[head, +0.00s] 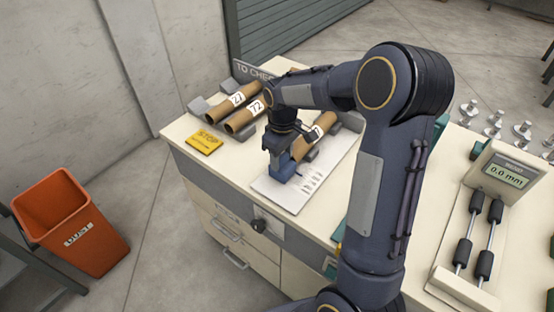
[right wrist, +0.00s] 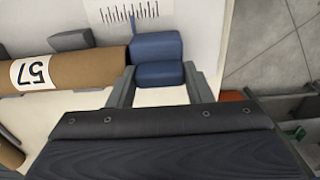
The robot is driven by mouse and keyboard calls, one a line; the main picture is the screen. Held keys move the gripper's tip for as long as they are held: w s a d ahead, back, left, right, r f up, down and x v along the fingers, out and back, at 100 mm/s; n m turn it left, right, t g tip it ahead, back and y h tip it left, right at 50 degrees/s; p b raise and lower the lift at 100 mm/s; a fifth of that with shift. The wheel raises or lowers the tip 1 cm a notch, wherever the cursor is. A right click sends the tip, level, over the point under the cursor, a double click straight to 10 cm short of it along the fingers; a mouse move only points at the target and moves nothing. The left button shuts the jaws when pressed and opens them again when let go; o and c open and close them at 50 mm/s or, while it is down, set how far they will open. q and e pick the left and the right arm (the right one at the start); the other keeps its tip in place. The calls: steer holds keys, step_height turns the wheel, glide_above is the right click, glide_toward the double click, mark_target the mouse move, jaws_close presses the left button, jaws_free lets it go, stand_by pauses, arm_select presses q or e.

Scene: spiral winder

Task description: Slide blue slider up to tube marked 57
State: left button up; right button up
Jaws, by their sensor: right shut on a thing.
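The blue slider (head: 284,173) sits on the white ruled plate (head: 275,194) on the bench. In the right wrist view, the slider (right wrist: 156,46) is a two-part blue block. My right gripper (right wrist: 161,76) is shut on its near part, one finger on each side. The cardboard tube marked 57 (right wrist: 80,68) lies beside the slider, its end right at the slider's left face; whether they touch I cannot tell. In the head view this tube (head: 301,148) is partly covered by my right arm and gripper. My left gripper is out of view.
Two more tubes, marked 27 (head: 222,107) and 72 (head: 242,118), lie behind left. A yellow stop sign (head: 205,142) lies near the bench's left edge. A gauge reading 0.0 mm (head: 503,173) stands at the right. An orange dust bin (head: 72,226) stands on the floor.

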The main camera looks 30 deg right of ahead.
steer(key=o, duration=0.6)
steer(key=shift+s+a, duration=0.1)
steer(key=shift+a, duration=0.2)
steer(key=o, duration=0.4)
